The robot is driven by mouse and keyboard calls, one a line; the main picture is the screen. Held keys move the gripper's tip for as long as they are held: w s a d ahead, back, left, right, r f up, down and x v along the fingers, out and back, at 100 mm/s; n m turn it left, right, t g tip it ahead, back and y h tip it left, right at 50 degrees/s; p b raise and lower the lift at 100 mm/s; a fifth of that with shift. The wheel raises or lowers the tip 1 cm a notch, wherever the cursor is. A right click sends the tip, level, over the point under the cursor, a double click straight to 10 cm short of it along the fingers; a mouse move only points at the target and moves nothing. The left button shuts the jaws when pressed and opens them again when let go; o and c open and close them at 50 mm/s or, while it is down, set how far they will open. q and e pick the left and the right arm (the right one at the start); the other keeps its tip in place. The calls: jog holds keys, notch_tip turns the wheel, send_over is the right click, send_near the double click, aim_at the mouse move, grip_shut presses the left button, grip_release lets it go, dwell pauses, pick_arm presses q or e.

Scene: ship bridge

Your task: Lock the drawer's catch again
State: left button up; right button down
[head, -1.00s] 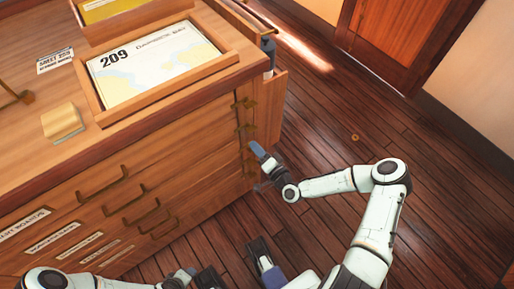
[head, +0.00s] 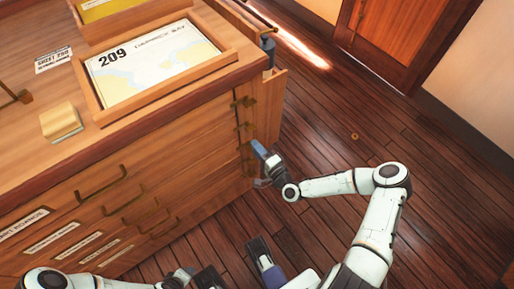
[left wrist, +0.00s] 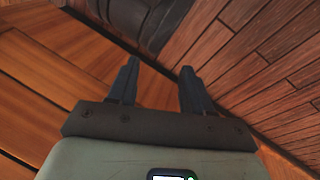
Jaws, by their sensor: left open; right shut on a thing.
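The wooden chart cabinet (head: 190,150) fills the left of the head view, with brass-handled drawers on its front. Several small brass catches (head: 245,127) run down its right front corner. My right gripper (head: 257,167) is at that corner, beside the lower catches, shut on a small part that its fingers mostly hide. It looks like a lower catch, but I cannot tell its position.
A framed chart marked 209 (head: 150,57), a yellowish block (head: 61,122) and a paper label (head: 53,60) are on the cabinet top. A wooden panel (head: 269,108) stands out at the cabinet's right side. The plank floor (head: 330,130) to the right is mostly clear.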

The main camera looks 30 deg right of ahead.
jog(key=c, duration=1.3)
grip_release()
pick_arm(q)
jog(key=s+r+p, duration=0.1)
jog(key=s+d+r, duration=0.1)
jog(key=shift+s+d+g+p, duration=0.2)
jog(key=shift+s+g+p, duration=0.2)
pick_arm(e)
jog(key=s+d, duration=0.1)
jog(key=s, duration=1.2)
jog(key=shift+s, duration=0.25)
